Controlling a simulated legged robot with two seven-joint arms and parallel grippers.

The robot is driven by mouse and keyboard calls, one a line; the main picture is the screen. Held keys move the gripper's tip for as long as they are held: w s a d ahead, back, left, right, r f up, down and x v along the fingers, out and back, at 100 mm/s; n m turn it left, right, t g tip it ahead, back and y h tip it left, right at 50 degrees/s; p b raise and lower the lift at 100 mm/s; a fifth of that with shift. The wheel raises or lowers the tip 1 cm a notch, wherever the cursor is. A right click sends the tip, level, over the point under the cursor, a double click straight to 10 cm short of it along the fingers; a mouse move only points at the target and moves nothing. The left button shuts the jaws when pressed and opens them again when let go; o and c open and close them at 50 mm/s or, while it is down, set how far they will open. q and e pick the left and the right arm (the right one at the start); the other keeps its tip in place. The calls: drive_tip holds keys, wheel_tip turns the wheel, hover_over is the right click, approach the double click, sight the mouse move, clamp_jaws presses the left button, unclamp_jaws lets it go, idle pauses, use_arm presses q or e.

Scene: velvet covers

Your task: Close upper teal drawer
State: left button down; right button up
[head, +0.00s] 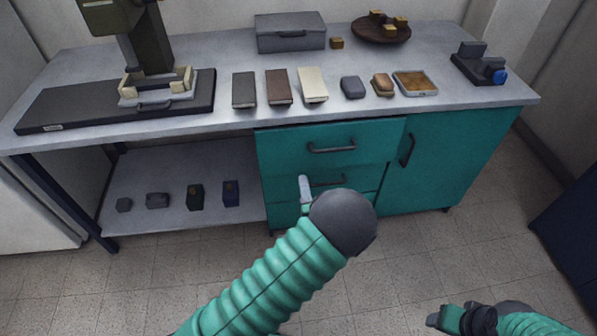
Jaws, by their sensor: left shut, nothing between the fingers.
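The upper teal drawer (285,151) is in the cabinet under the worktop, left of the teal door, with a dark bar handle (331,147). Its front seems to stand slightly proud of the drawer below, but how far is hard to tell. My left gripper (304,188) is shut and empty, its pale fingers pointing up in front of the lower drawers, below the upper drawer's handle. My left arm's dark round joint hides part of the lower drawers. My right gripper (440,318) is low at the bottom right, far from the drawer; its jaws are unclear.
A lower drawer handle (328,182) shows behind my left gripper. The worktop (220,70) holds books, a grey case (290,32) and a wooden plate (380,32). An open shelf (180,170) is at left. Floor in front is clear.

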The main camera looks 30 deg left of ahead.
sight(296, 141)
use_arm(q)
drive_tip(key=b+x, duration=0.3)
drive_tip(key=x, duration=1)
drive_tip(key=shift+w+a+r+b, duration=0.1)
drive_tip(key=shift+w+a+b, duration=0.2)
drive_tip(key=shift+b, duration=0.1)
drive_tip(key=shift+w+r, duration=0.1)
drive_tip(key=x, duration=0.4)
drive_tip(key=shift+r, duration=0.35)
